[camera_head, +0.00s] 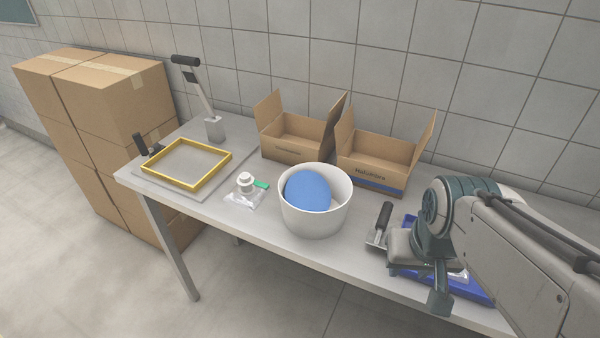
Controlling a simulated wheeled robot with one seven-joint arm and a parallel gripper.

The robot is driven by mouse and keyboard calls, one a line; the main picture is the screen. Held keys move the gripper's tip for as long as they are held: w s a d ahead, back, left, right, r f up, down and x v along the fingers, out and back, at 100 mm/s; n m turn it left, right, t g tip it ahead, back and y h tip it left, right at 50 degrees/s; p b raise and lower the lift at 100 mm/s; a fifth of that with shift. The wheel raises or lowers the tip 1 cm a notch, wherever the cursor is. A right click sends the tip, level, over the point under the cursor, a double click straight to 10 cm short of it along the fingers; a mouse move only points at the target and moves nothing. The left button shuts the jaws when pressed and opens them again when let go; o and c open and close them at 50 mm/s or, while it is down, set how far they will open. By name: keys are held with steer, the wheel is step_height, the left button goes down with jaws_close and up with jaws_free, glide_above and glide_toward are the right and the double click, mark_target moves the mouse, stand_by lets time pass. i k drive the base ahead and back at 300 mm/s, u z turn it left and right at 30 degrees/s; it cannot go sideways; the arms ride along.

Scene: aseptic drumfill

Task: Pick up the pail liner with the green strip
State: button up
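A clear pail liner with a white spout or cap and a green strip (262,184) lies on the table, left of the white pail. It is small in the view, and its clear film is hard to make out. My gripper (440,298) is at the right, over the blue tray and well apart from this liner. Its fingers are too small and too hidden by my wrist to show whether they are open or shut.
A white pail (314,222) holding a blue round thing stands mid-table. Two open cartons (296,148) (372,176) stand behind it. A yellow frame (160,179) and black-handled device (214,128) are at left. A blue tray (472,290) and metal tool (380,228) are at right.

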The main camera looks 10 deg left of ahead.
mark_target(249, 194)
steer(key=u, duration=2.2)
steer(key=i, duration=1.4)
steer(key=z, duration=2.8)
